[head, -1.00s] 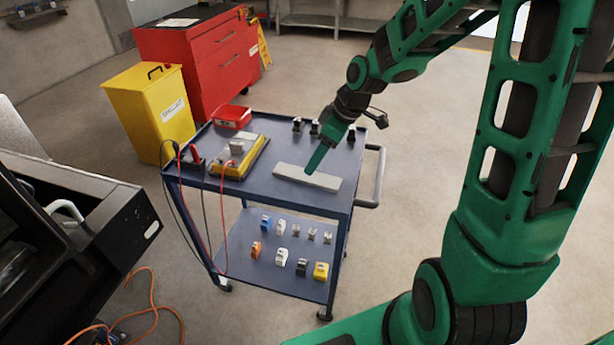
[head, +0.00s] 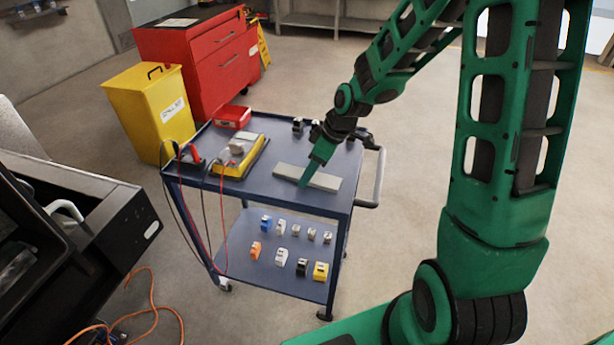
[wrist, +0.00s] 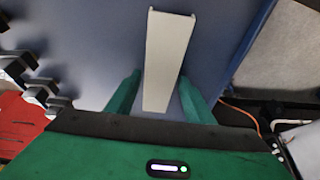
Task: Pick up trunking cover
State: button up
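The trunking cover is a long, light grey channel strip (head: 325,181) lying flat on the top shelf of the blue cart (head: 262,186). In the wrist view the cover (wrist: 167,55) runs lengthwise away from me, its near end between my fingers. My gripper (head: 305,182) points down at the cover, tilted, with its fingertips at the cover's middle in the head view. In the wrist view my gripper (wrist: 157,92) is open, one green finger on each side of the cover, with gaps showing on both sides. Whether the fingertips touch the shelf is hidden.
A yellow-edged meter (head: 240,157) with red and black leads and a red box (head: 232,117) share the cart top. Several small dark clamps (head: 298,126) stand at the back edge. Several small connectors (head: 281,255) sit on the lower shelf. A yellow bin (head: 150,112) stands behind left.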

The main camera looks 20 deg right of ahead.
jog(key=c, duration=0.7)
jog(key=shift+r, duration=0.45)
jog(key=r, duration=0.3)
jog(key=shift+s+a+r, duration=0.1)
jog(key=shift+a+r, duration=0.25)
jog(key=shift+r, duration=0.05)
jog(key=s+a+r, duration=0.1)
jog(key=a+r, duration=0.1)
jog(key=a, duration=0.1)
jog(key=s+a+r, duration=0.1)
jog(key=a+r, duration=0.1)
jog(key=a, duration=0.1)
jog(key=s+a+r, duration=0.2)
jog(key=a, duration=0.2)
jog(key=shift+s+a+r, duration=0.1)
jog(key=shift+r, duration=0.1)
